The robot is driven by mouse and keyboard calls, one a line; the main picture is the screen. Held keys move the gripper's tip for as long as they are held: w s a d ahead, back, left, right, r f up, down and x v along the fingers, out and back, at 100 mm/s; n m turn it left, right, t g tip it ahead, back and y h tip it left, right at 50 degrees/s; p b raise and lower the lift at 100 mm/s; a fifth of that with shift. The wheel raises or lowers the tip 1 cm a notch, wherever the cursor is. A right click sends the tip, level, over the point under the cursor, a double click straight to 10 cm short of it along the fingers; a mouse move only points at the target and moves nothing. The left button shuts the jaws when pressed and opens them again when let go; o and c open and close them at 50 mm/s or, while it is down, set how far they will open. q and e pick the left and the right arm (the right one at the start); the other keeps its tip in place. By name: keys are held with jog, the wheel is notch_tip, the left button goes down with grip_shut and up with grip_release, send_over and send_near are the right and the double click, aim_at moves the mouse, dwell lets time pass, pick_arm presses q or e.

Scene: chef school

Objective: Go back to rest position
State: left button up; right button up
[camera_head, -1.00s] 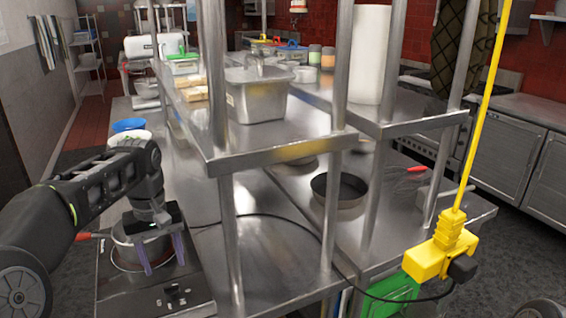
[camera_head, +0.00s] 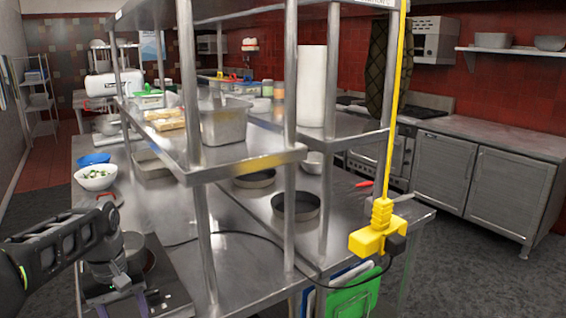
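My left arm comes in from the left, and my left gripper (camera_head: 122,304) hangs low at the bottom edge. Its two purple fingers are spread apart with nothing visible between them, though their tips are near the edge of the picture. A metal pot (camera_head: 148,262) stands on a black hob (camera_head: 172,292) just behind and beside the gripper. The arm partly hides the pot; I cannot tell whether they touch. My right gripper is not in view.
A steel counter (camera_head: 240,255) with shelf posts (camera_head: 206,235) stands close right of my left arm. A yellow socket box (camera_head: 376,238) hangs on a cord at the right. A bowl of food (camera_head: 96,178) and a blue bowl (camera_head: 94,159) sit behind the arm. Grey floor is free at right.

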pick_arm(q)
jog(key=s+d+f+m+h, duration=0.1)
jog(key=d+f, duration=0.4)
jog(key=f, duration=0.4)
jog(key=s+d+f+m+h, duration=0.1)
jog(key=d+f, duration=0.5)
jog(key=f, duration=0.2)
jog(key=d+f+m, duration=0.2)
jog(key=d+f, duration=0.3)
jog(key=f, duration=0.4)
jog(key=s+d+f, duration=0.4)
jog(key=s, duration=0.2)
jog(key=s+d+f+h, duration=0.1)
jog(key=s+d+f, duration=0.3)
jog(key=s, duration=0.3)
jog(key=s+d+f+m+h, duration=0.1)
jog(key=s+d+f, duration=0.3)
jog(key=s, duration=0.3)
jog(key=shift+f+t, duration=0.3)
jog(key=shift+f, duration=0.1)
